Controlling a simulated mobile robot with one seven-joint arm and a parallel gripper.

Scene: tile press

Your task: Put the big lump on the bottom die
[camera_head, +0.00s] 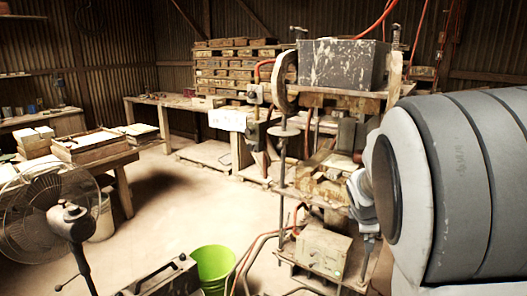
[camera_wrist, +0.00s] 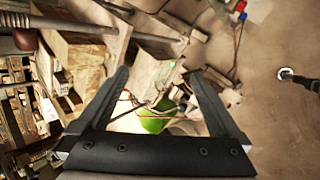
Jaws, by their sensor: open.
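The tile press (camera_head: 325,180) stands right of centre in the head view, with a grey paint-spotted box (camera_head: 342,62) on top. A tan, stained block sits at its mid level, and I cannot tell for sure whether it is the bottom die. No lump can be made out clearly in either view. In the wrist view my gripper (camera_wrist: 157,75) is open with nothing held between its fingers. Worn, pale parts of the machine show beyond the fingertips. My arm covers the right side of the head view and hides what is behind it.
A green bucket (camera_head: 213,266) stands on the floor left of the press; it shows between my fingers in the wrist view (camera_wrist: 157,118). A fan (camera_head: 62,215) and a table with trays (camera_head: 95,145) are at left. Orange hoses hang around the press. Open floor lies left of it.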

